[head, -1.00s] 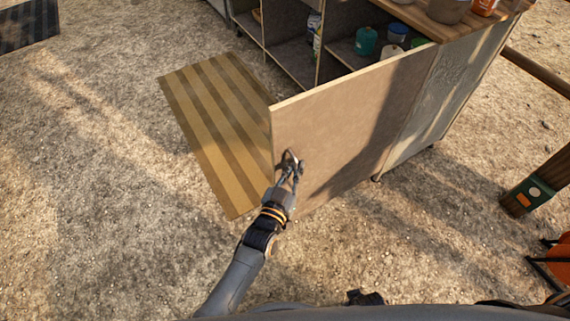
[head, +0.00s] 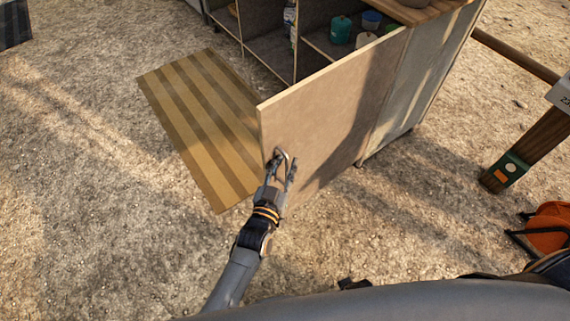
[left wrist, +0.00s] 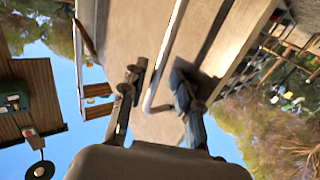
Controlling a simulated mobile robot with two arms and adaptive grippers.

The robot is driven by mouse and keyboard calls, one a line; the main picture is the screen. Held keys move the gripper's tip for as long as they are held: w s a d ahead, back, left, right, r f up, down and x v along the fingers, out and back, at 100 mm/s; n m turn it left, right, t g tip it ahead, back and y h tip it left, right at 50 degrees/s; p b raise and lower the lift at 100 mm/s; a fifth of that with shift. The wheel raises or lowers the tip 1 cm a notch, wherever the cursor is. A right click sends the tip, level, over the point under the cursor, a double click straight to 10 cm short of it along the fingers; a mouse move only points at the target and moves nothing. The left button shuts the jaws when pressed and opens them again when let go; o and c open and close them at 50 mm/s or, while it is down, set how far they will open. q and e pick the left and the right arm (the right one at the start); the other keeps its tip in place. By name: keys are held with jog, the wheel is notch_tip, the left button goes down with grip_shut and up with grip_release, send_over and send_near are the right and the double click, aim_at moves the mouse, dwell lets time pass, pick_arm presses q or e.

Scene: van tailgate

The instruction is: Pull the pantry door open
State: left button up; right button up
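The pantry door (head: 325,125), a flat tan panel, stands wide open from the cabinet, with open shelves behind its top edge. My left gripper (head: 281,165) is at the door's outer face near its free edge, by the small metal handle (head: 286,154). In the left wrist view, the pale bar handle (left wrist: 165,60) runs down between the two spread fingers of the left gripper (left wrist: 155,92). There are visible gaps beside the bar, so the fingers look open around it rather than clamped. My right gripper is not in view.
The cabinet has a wooden counter (head: 437,16) and shelves holding a green canister (head: 341,29). A striped mat (head: 190,110) lies left of the door. A wooden post (head: 535,145) and an orange item (head: 549,228) are at right.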

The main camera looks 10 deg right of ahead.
pick_arm(q)
jog(key=shift+d, duration=0.1)
jog(key=v, duration=1.2)
